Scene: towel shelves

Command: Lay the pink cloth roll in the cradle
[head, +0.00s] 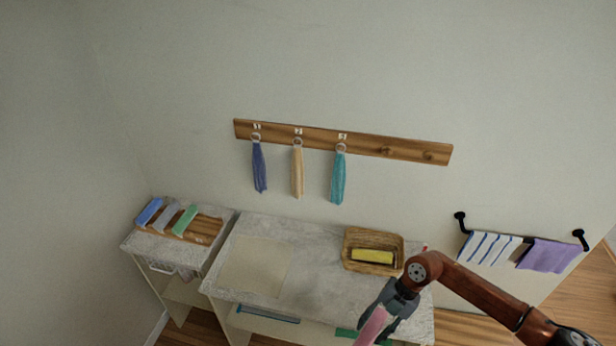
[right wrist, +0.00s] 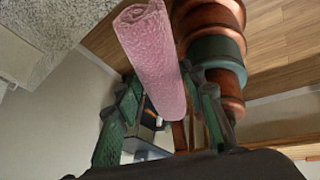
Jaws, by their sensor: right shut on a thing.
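The pink cloth roll (head: 370,328) is held in my right gripper (head: 380,318), low in front of the counter's right part. In the right wrist view the pink roll (right wrist: 152,55) sticks out lengthwise from between the green fingers of the gripper (right wrist: 163,108). The wooden cradle (head: 205,230) stands on the small stone-topped cabinet at the left. It bears a blue roll (head: 149,211), a grey roll (head: 166,216) and a green roll (head: 185,220) side by side; its right end is bare. My left gripper is not in view.
A wicker basket (head: 350,244) with a yellow roll (head: 372,256) stands on the marble counter (head: 310,250). A beige mat (head: 256,266) lies left of it. Towels hang from a wall rack (head: 380,147) and a black rail (head: 520,238). Free counter lies between mat and basket.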

